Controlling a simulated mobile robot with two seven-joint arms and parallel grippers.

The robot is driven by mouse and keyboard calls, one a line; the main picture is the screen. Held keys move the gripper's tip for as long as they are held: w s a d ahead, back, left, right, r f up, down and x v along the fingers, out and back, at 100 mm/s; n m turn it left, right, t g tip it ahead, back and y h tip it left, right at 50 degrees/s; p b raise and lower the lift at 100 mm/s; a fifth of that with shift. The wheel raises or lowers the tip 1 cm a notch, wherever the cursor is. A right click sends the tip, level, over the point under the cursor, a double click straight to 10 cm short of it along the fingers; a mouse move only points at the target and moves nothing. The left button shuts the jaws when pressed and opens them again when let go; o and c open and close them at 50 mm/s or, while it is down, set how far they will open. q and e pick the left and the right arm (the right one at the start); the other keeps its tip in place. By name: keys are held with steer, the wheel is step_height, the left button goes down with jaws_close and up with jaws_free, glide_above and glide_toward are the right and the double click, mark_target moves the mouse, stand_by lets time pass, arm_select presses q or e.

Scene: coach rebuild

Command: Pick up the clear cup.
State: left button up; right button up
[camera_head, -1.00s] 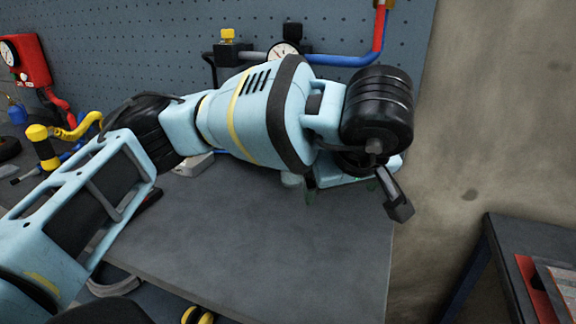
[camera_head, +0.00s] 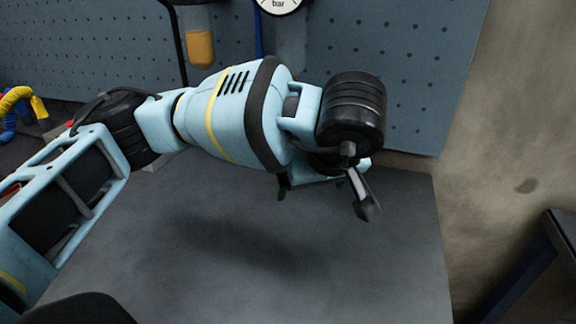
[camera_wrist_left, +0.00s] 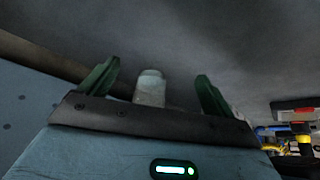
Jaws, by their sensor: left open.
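The clear cup (camera_wrist_left: 150,88) shows in the left wrist view as a pale, translucent upright shape. It appears between the two green fingers of my left gripper (camera_wrist_left: 155,90), and its lower part is hidden by the gripper body. I cannot tell how far beyond the fingertips it stands. In the head view, my left gripper (camera_head: 312,186) is low over the grey bench, mostly hidden under my wrist. The cup is not visible there. My left gripper is open. My right gripper is not in view.
The grey bench top (camera_head: 370,265) is clear in front of the gripper. A blue pegboard (camera_head: 400,90) rises behind it, with a gauge (camera_head: 280,3) and an amber-filled container (camera_head: 200,48). A yellow hose (camera_head: 18,97) lies at left. A dark table (camera_head: 560,240) is at right.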

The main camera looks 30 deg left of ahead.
arm_select(q)
steer(key=shift+w+a, duration=0.2)
steer(key=shift+a, duration=0.05)
steer(key=w+a, duration=0.4)
steer(key=a, duration=0.1)
steer(key=shift+w+a+f, duration=0.1)
steer(key=shift+w+a, duration=0.1)
steer(key=shift+w, duration=0.2)
steer(key=w+a, duration=0.3)
steer(key=shift+a+f, duration=0.1)
steer(key=shift+a, duration=0.05)
steer(key=shift+f, duration=0.4)
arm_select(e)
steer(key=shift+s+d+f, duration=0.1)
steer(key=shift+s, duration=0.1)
arm_select(q)
steer(key=c, duration=1.1)
steer(key=shift+c, duration=0.2)
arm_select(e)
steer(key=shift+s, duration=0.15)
